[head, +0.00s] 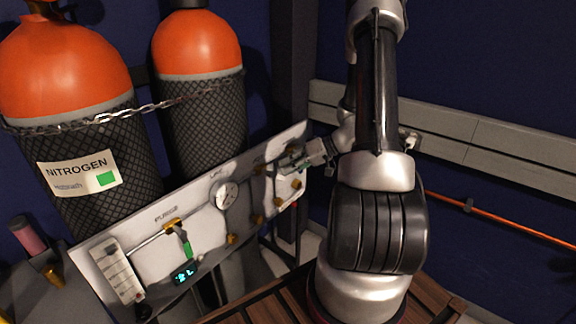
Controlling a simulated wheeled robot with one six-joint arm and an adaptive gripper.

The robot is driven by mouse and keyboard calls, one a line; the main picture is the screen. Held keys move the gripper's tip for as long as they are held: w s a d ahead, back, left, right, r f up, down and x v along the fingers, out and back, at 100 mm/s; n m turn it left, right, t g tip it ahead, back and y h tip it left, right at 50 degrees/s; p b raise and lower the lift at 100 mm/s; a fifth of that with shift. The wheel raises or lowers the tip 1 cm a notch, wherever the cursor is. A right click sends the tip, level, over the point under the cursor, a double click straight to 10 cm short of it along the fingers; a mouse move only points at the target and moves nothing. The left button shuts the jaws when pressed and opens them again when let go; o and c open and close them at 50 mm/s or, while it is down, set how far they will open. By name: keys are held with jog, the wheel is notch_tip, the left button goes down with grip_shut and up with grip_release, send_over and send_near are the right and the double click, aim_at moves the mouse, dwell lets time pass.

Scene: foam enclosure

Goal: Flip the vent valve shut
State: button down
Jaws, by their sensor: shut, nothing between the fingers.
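The white valve panel (205,245) runs slantwise below two gas cylinders. My gripper (285,165) is shut and empty at the panel's upper right end. It is in front of or beside the vent valve there; the handle is largely hidden or too small to make out, so I cannot tell its position or whether my fingers touch it. Small brass fittings (296,184) show just below my gripper. The purge valve with a green handle (185,245) is on the left half of the panel.
A round gauge (226,196) and a flow tube block (117,270) are on the panel. A chain (105,117) holds the nitrogen cylinder (62,60) and a second orange cylinder (197,45). A grey rail (480,145) and an orange pipe (500,220) line the right wall.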

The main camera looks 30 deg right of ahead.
jog(key=f+m+y, duration=0.1)
jog(key=y, duration=0.1)
jog(key=a+f+m+y, duration=0.1)
jog(key=f+m+y, duration=0.1)
jog(key=a+f+m+y, duration=0.1)
jog(key=f+y, duration=0.1)
jog(key=shift+s+a+m+t, duration=0.1)
jog(key=shift+s+m+t, duration=0.2)
jog(key=shift+s, duration=0.1)
jog(key=shift+s+a+f, duration=0.1)
jog(key=shift+a, duration=0.1)
jog(key=shift+a+f, duration=0.15)
dwell(0.5)
jog(key=w+d+v, duration=0.1)
jog(key=w+v, duration=0.1)
jog(key=v, duration=1.1)
jog(key=shift+w+f, duration=0.35)
jog(key=shift+f, duration=0.05)
jog(key=shift+d, duration=0.1)
